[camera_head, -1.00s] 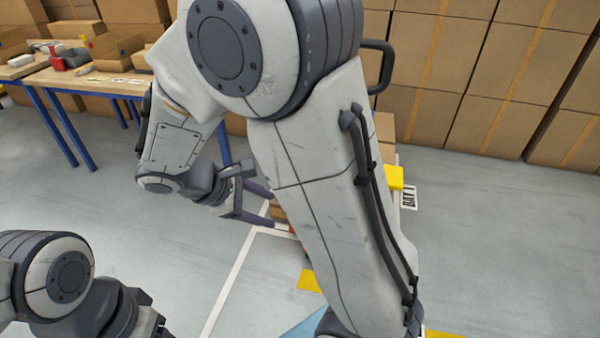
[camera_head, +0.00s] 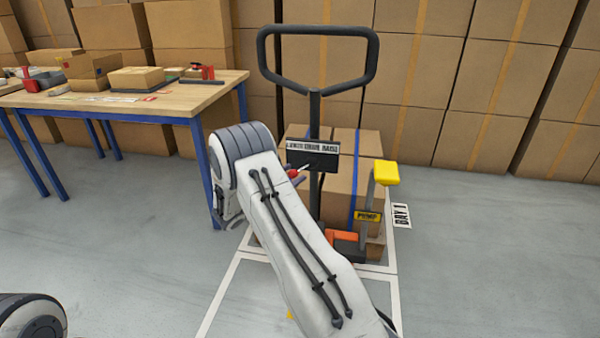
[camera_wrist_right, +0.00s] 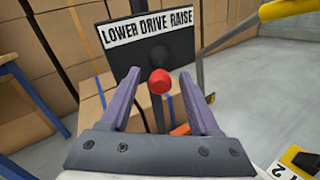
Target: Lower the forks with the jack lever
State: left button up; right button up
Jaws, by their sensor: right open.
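The jack lever (camera_wrist_right: 159,81) ends in a red knob in front of a black plate (camera_wrist_right: 150,48) labelled LOWER DRIVE RAISE. The knob stands below the middle of the label. The plate (camera_head: 318,158) is on the handle post (camera_head: 314,110) in the head view, with the red knob (camera_head: 292,173) at its lower left. My right gripper (camera_wrist_right: 160,76) is open, its fingers on either side of the knob, with gaps visible. In the head view my right arm hides most of that gripper. The forks are hidden. My left gripper is out of view.
The jack's looped handle (camera_head: 318,30) rises above the plate. A yellow-topped pump pedal (camera_head: 386,173) stands to the right. Strapped cartons (camera_head: 345,185) sit behind the post. A workbench (camera_head: 185,103) is at left, stacked boxes line the back, and floor at right is clear.

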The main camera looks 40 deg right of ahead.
aim_at(300, 170)
jog(key=shift+w+d, duration=0.2)
jog(key=shift+d, duration=0.85)
jog(key=shift+w+d, duration=0.15)
jog(key=shift+d, duration=0.9)
grip_shut()
jog(key=shift+f, duration=0.1)
